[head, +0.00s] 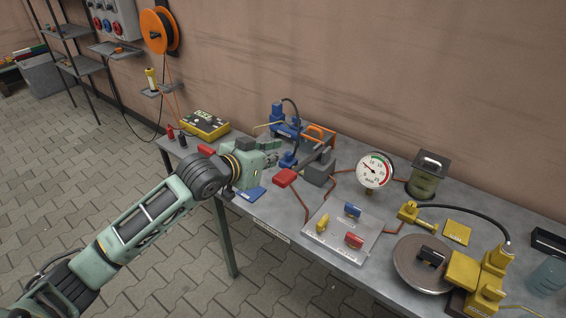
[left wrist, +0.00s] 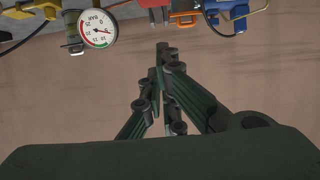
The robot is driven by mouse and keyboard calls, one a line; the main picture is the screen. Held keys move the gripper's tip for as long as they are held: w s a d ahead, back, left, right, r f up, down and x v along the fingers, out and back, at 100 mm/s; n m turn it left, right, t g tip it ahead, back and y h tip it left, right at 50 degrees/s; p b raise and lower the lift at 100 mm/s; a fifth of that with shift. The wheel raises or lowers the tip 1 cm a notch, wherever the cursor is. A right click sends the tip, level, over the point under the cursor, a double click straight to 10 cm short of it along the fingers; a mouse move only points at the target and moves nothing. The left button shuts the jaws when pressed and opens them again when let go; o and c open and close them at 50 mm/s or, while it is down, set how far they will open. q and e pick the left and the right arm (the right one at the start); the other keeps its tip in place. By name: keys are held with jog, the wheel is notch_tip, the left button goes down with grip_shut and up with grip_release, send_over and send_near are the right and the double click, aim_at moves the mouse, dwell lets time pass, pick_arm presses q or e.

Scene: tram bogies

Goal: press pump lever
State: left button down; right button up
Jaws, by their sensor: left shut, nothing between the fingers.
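The hand pump (head: 318,172) is a dark grey block on the bench, with a red-ended lever (head: 284,177) at its left front. My left gripper (head: 275,157) is shut and empty, just left of the pump and behind the red lever end. I cannot tell from the head view whether it touches the pump. In the left wrist view the closed fingers (left wrist: 163,52) point toward a red part (left wrist: 152,4) at the top edge, apart from it in the picture. A round pressure gauge (head: 375,170) stands right of the pump; it also shows in the left wrist view (left wrist: 97,28).
A blue fixture (head: 285,118) and an orange-handled item (head: 319,134) stand behind the pump. A plate with blue, yellow and red valve handles (head: 332,243) lies in front. A yellow meter (head: 205,124) sits at the left end. Yellow fittings (head: 465,270) and a disc crowd the right.

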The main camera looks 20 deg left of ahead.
pick_arm(q)
send_over(283, 177)
jog(key=shift+w+d+f+p, duration=0.1)
jog(key=shift+f+p, duration=0.1)
jog(key=shift+f, duration=0.2)
jog(key=shift+w+f+p, duration=0.1)
jog(key=shift+f+p, duration=0.05)
jog(key=shift+f, duration=0.25)
notch_tip(283, 177, down, 3)
jog(key=shift+s+f+p, duration=0.1)
jog(key=shift+f+p, duration=0.05)
jog(key=shift+p, duration=0.2)
jog(key=shift+s+f, duration=0.1)
jog(key=shift+f, duration=0.4)
jog(key=shift+f, duration=0.1)
